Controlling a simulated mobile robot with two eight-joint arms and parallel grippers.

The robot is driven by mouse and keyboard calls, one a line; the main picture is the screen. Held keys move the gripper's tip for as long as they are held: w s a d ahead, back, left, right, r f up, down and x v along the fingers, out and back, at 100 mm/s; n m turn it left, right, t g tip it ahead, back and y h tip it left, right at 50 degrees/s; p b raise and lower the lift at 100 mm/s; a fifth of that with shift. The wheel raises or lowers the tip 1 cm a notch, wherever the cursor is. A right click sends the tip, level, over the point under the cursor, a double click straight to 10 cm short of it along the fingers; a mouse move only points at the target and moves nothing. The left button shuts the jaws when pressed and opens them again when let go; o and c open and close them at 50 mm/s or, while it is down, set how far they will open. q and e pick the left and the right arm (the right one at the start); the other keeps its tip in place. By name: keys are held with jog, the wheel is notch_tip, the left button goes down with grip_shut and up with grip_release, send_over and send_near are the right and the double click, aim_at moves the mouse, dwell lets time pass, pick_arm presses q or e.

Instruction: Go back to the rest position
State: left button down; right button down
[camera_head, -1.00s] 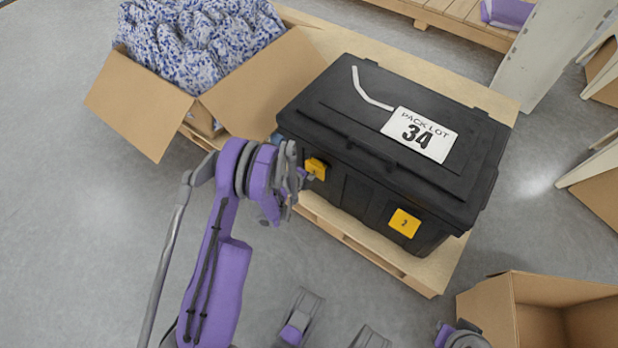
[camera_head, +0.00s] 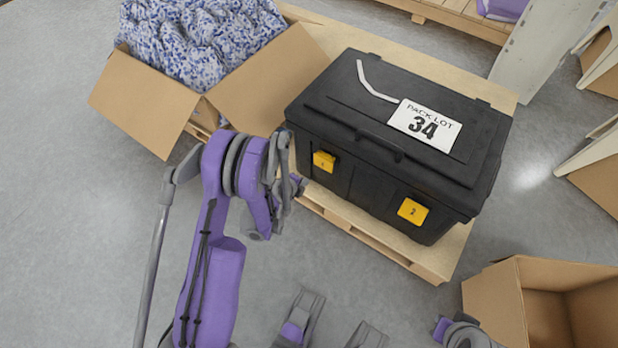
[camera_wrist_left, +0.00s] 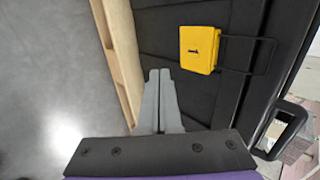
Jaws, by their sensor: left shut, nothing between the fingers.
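My left gripper (camera_head: 298,186) is in front of the near left corner of the black case, apart from its left yellow latch. In the left wrist view its two grey fingers (camera_wrist_left: 160,80) are together with nothing between them. The black case (camera_head: 330,105) has a closed lid with a white "PACK LOT 34" label (camera_head: 425,124). Its left yellow latch (camera_head: 324,161) also shows in the left wrist view (camera_wrist_left: 198,48). Its right yellow latch (camera_head: 412,211) is clear of my arm. At the bottom right only a small part of my right arm shows; its fingers cannot be made out.
The case stands on a wooden pallet (camera_head: 450,258). An open cardboard box (camera_head: 140,100) with blue-and-white patterned cloth (camera_head: 200,40) stands at the upper left. Another open box (camera_head: 495,300) is at the lower right. Grey floor lies clear at the left and front.

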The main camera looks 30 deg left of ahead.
pick_arm(q)
jog(key=shift+v, duration=1.4)
pick_arm(e)
jog(key=shift+s+r, duration=0.1)
jog(key=shift+r, duration=0.25)
pick_arm(q)
jog(key=shift+s+f, duration=0.15)
jog(key=shift+s, duration=0.05)
